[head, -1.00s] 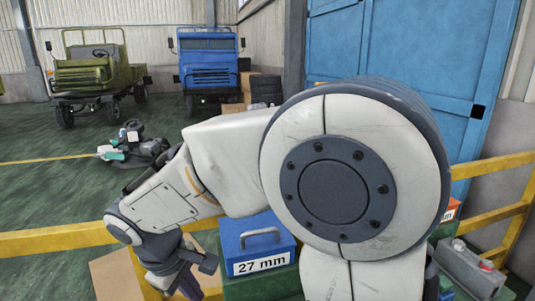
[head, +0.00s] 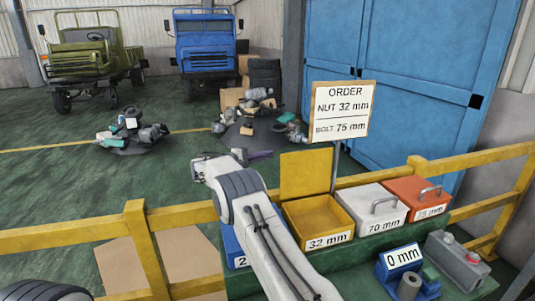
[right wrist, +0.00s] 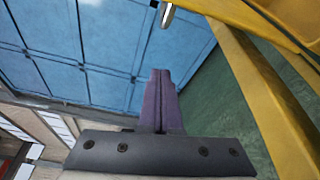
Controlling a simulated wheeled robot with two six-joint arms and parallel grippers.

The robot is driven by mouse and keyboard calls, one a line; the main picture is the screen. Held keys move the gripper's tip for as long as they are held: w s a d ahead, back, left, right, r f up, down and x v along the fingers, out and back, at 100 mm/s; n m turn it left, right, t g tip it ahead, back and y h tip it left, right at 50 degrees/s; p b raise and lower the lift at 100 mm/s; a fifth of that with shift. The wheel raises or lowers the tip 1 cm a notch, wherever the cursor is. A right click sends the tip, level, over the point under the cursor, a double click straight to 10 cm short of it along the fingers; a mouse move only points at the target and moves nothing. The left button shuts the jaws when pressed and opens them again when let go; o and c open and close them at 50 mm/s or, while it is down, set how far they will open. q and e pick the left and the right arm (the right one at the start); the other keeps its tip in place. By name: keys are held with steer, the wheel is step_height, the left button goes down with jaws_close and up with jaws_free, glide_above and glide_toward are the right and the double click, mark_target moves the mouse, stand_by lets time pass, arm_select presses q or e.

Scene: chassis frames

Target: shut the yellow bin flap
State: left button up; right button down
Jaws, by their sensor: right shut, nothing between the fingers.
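The yellow bin (head: 318,218), labelled 32 mm, is open, and its inside shows. Its yellow flap (head: 306,173) stands up at the bin's back edge. My right gripper (head: 267,154) is just left of the flap's upper part, with its purple fingers pointing right; I cannot tell whether it is behind the flap. In the right wrist view the purple fingers (right wrist: 161,74) are together with nothing between them. A yellow surface fills that view's upper right corner; I cannot tell whether it is the flap. My left gripper is out of view.
A shut blue bin (head: 233,250) is partly hidden behind my right arm. A white 70 mm bin (head: 372,209) and an orange 75 mm bin (head: 413,198) stand right of the yellow one. An order sign (head: 341,110) rises behind the bins, and a yellow rail (head: 375,180) runs past them.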

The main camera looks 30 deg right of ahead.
mark_target(286, 154)
arm_select(q)
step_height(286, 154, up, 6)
steer(key=p, duration=0.5)
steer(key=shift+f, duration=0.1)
arm_select(e)
steer(key=s+d, duration=0.3)
steer(key=d, duration=0.3)
steer(key=shift+r, duration=0.25)
steer(key=shift+s+d, duration=0.1)
